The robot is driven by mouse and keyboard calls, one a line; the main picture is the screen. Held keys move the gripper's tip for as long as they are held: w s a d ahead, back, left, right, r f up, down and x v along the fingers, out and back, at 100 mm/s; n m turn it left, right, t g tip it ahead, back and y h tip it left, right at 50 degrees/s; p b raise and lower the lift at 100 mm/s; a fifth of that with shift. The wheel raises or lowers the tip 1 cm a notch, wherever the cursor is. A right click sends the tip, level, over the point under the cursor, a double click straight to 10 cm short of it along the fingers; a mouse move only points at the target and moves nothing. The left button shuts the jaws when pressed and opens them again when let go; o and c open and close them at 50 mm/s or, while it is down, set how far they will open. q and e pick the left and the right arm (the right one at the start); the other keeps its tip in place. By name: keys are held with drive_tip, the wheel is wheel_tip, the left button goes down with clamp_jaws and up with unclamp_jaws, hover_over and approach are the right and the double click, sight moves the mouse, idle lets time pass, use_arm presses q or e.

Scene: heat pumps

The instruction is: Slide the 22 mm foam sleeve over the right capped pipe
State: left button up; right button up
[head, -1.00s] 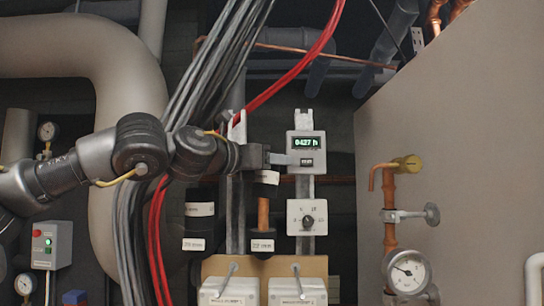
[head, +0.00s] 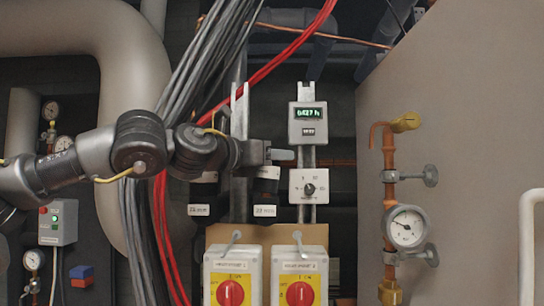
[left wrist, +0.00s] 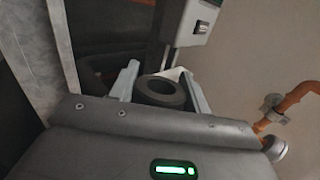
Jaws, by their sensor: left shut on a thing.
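The 22 mm foam sleeve (head: 266,189) is black with a white band near its top. It stands upright around the right capped pipe, and no bare copper shows between it and the pipe's small white label (head: 264,211). My left gripper (head: 279,157) is shut on the sleeve's upper end. In the left wrist view the sleeve (left wrist: 160,92) shows as a thick dark ring between the two grey fingers; the inside of its hole is too dark to read. The pipe itself is hidden. My right gripper is not in view.
Another black sleeve (head: 204,192) with its own label stands to the left. Two switch boxes (head: 232,277) with red knobs sit below. A meter box (head: 307,123) and a dial box (head: 309,186) are close on the right. Grey and red cables (head: 160,220) hang behind my arm.

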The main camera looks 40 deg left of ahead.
use_arm(q)
drive_tip(key=shift+a+f+b, duration=0.1)
drive_tip(key=shift+f+b, duration=0.45)
drive_tip(key=shift+f, duration=0.75)
drive_tip(key=o, duration=0.6)
drive_tip(key=shift+w, duration=0.2)
drive_tip(key=shift+o, duration=1.3)
drive_tip(key=shift+w, duration=0.5)
drive_tip(key=shift+s+r, duration=0.15)
drive_tip(key=shift+s, duration=0.4)
drive_tip(key=s+a+b, duration=0.1)
drive_tip(key=s+b, duration=0.4)
drive_tip(key=s, duration=0.4)
drive_tip(key=shift+s+a, duration=0.2)
drive_tip(key=shift+s, duration=0.2)
